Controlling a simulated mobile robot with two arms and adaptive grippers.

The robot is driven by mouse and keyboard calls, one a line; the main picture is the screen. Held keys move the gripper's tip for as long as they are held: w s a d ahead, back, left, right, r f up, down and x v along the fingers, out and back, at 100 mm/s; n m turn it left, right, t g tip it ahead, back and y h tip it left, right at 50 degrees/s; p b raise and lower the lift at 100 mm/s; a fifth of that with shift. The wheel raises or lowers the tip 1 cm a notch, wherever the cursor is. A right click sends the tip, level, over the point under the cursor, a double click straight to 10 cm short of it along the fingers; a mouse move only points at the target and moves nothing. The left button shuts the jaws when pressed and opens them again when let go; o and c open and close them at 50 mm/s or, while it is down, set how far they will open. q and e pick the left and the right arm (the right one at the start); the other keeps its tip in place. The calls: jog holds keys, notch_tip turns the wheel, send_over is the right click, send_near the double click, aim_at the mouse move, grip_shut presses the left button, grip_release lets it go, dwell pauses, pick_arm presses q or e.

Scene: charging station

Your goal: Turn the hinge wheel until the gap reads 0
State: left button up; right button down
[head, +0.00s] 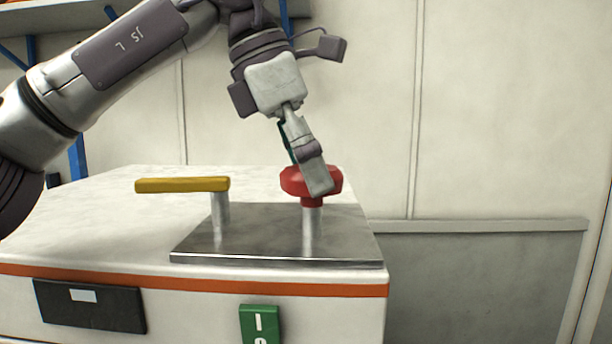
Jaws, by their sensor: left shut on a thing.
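A red knob-like wheel (294,182) stands on a short metal post on a grey metal plate (270,246), on top of a white cabinet. My left gripper (318,186) reaches down from above and is shut on the red wheel, with a finger across its front right side. The finger hides part of the wheel. A green sign (260,324) on the cabinet front shows light characters, cut off by the bottom edge, so its full reading cannot be told. My right gripper is not in view.
A yellow lever (183,185) on a metal post stands left of the wheel on the same plate. A black panel (90,305) is on the cabinet front. The cabinet top (110,220) is clear at the left. A pale wall stands behind.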

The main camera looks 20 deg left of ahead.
pick_arm(q)
jog(key=n+t+b, duration=0.1)
jog(key=n, duration=0.1)
jog(key=shift+d+f+n+y, duration=0.1)
jog(key=shift+n+y, duration=0.2)
jog(key=shift+n, duration=0.1)
jog(key=n+y+b, duration=0.1)
jog(key=n, duration=0.2)
jog(key=shift+n+t, duration=0.3)
jog(key=shift+t, duration=0.1)
jog(key=n+y, duration=0.1)
jog(key=n, duration=0.1)
jog(key=shift+d+n+b, duration=0.1)
jog(key=shift+n+b, duration=0.2)
jog(key=shift+b, duration=0.1)
jog(key=shift+r+n+t+y, duration=0.25)
jog(key=shift+n+y, duration=0.25)
jog(key=shift+n, duration=0.5)
jog(key=shift+n+y, duration=0.3)
jog(key=shift+n, duration=0.6)
jog(key=n+y+p, duration=0.1)
jog(key=n, duration=0.2)
jog(key=shift+r+n+p, duration=0.1)
jog(key=shift+n+p, duration=0.2)
jog(key=shift+p, duration=0.05)
jog(key=n+g+y+p, duration=0.1)
jog(key=n+y+p, duration=0.1)
jog(key=n, duration=0.2)
jog(key=shift+n, duration=0.4)
